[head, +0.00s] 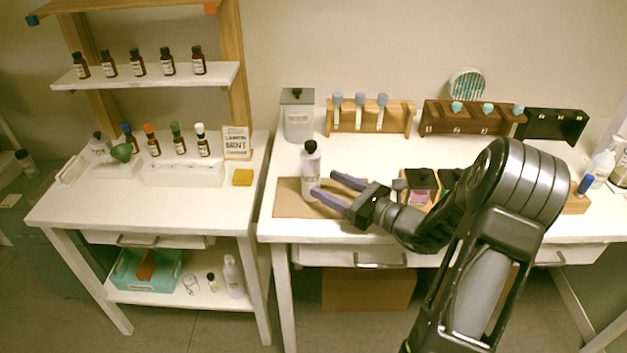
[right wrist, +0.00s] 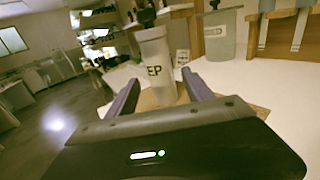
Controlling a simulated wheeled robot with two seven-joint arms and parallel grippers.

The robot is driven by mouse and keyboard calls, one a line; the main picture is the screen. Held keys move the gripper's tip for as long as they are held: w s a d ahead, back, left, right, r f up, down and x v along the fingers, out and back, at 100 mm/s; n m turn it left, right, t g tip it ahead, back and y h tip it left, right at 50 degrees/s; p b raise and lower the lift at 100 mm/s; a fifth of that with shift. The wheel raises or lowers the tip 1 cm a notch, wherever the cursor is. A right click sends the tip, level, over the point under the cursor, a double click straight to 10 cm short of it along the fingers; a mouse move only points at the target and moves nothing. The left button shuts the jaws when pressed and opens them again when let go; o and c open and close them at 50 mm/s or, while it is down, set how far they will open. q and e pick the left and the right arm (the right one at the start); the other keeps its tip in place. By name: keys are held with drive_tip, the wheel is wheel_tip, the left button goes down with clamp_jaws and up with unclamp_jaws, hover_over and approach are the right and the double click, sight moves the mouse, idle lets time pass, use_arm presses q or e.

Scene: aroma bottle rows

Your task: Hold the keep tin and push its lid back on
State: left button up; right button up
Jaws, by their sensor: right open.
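The keep tin (head: 311,170) is a tall pale cylinder standing upright on a brown mat (head: 287,200) at the left of the right-hand table. In the right wrist view the tin (right wrist: 154,62) shows the letters "EP" on its side. A dark knobbed top (head: 310,147) is on it; I cannot tell whether this lid is fully seated. My right gripper (head: 323,183) is open, with its two purple fingers pointing at the tin. In the right wrist view the tin stands between and beyond the fingertips (right wrist: 160,77). My left gripper is not in view.
A grey canister with a dark lid (head: 298,118) stands behind the tin. Wooden racks (head: 398,117) line the table's back. The left table holds bottles and a yellow block (head: 242,177).

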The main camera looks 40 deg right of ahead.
drive_tip(key=shift+v, duration=1.45)
